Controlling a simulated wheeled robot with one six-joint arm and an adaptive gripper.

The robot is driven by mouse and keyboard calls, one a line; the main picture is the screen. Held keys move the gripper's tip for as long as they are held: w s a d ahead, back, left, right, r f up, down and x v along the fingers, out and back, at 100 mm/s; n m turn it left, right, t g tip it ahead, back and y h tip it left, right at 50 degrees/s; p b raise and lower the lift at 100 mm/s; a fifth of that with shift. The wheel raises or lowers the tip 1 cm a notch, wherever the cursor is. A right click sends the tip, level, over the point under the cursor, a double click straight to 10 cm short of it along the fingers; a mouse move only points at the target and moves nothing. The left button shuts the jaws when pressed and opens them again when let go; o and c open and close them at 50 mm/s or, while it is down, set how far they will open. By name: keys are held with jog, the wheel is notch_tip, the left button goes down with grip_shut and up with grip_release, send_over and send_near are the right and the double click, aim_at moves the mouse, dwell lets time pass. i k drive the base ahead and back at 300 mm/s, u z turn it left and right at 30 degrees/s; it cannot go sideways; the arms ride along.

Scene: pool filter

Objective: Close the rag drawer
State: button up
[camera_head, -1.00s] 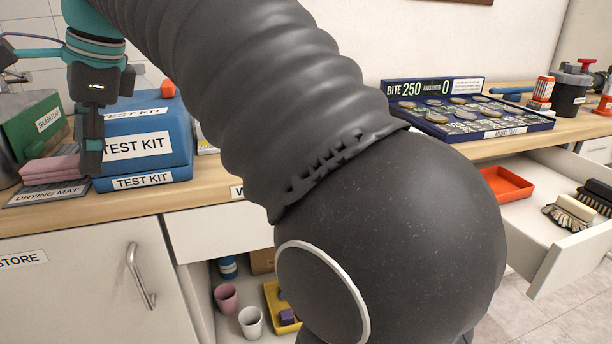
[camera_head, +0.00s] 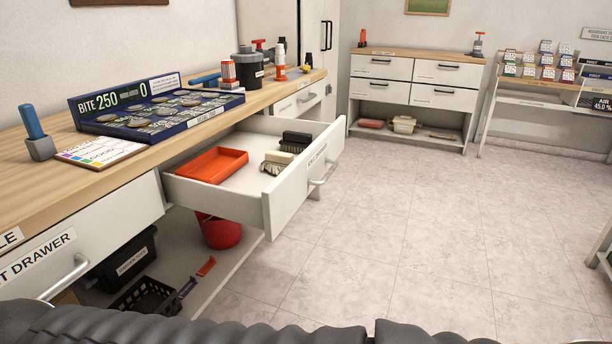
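A white drawer (camera_head: 277,205) stands pulled out from the wooden-topped counter. Its front, with a handle (camera_head: 322,174), carries a label ending in "DRAWER"; I cannot make out the first word. An orange tray (camera_head: 212,165) and two brushes, one pale (camera_head: 276,163) and one dark (camera_head: 295,142), lie inside. I see no rag in it. A shut drawer (camera_head: 95,235) at the lower left has a label that is cut off and ends in "T DRAWER". My gripper is out of view; only my dark ribbed arm shows along the bottom edge.
The counter (camera_head: 40,160) holds a coin display (camera_head: 160,113), a blue-handled tool (camera_head: 35,135) and several bottles. Below are a red bucket (camera_head: 220,232) and a black basket (camera_head: 145,298). The tiled floor (camera_head: 400,240) right of the open drawer is clear. A drawer cabinet (camera_head: 412,85) stands behind.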

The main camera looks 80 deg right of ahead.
aim_at(252, 197)
jog(key=z, duration=0.85)
jog(key=k, duration=1.15)
jog(key=z, duration=0.85)
jog(key=i, duration=1.25)
jog(key=z, duration=0.15)
jog(key=k, duration=0.9)
jog(key=z, duration=1.45)
